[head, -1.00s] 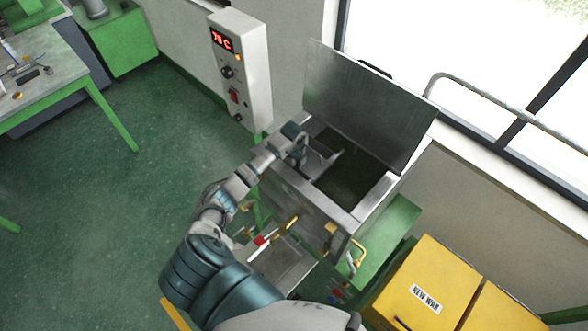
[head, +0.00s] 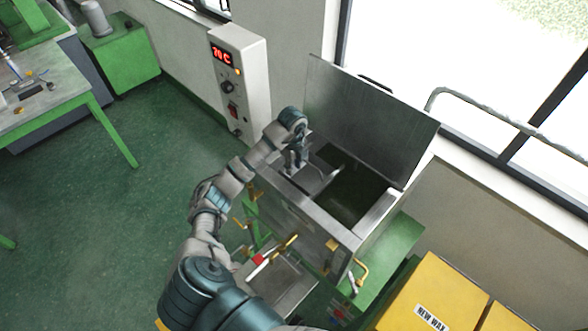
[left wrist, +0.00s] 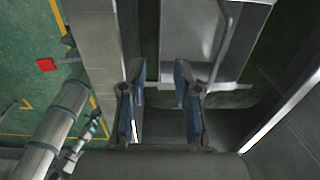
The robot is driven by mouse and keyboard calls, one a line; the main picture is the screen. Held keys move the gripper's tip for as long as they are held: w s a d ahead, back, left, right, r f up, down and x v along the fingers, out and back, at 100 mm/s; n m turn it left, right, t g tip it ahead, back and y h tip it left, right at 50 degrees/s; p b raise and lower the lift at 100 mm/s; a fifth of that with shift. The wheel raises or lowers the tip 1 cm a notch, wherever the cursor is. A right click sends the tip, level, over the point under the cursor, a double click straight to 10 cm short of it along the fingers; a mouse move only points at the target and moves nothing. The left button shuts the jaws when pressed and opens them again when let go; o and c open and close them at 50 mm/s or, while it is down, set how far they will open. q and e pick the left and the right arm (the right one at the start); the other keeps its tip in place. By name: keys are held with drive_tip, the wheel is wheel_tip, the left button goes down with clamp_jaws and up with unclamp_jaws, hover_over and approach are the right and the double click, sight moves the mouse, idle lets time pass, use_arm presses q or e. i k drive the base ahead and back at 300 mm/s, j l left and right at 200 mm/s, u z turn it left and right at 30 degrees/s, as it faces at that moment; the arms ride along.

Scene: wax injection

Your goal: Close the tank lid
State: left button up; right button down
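The tank lid (head: 368,118) is a flat grey metal panel. It stands open and upright along the back of the metal tank (head: 312,222), near the window wall. The tank's opening shows a dark inside (head: 352,192) and a metal tray with a bent rod handle (head: 318,176). My left gripper (head: 296,162) is over the left part of the opening, apart from the lid. In the left wrist view its two blue-padded fingers (left wrist: 160,108) are spread, with nothing held between them. The tray and rod (left wrist: 205,45) show just beyond them. My right gripper is not in view.
A white control box (head: 240,85) with a red display stands left of the tank. Yellow boxes marked NEW WAX (head: 432,295) stand at front right. A yellow-handled valve (head: 285,243) is on the tank's front. Green floor at left is open.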

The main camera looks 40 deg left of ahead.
sight(363, 116)
drive_tip(key=k+l, duration=0.75)
drive_tip(key=l, duration=0.25)
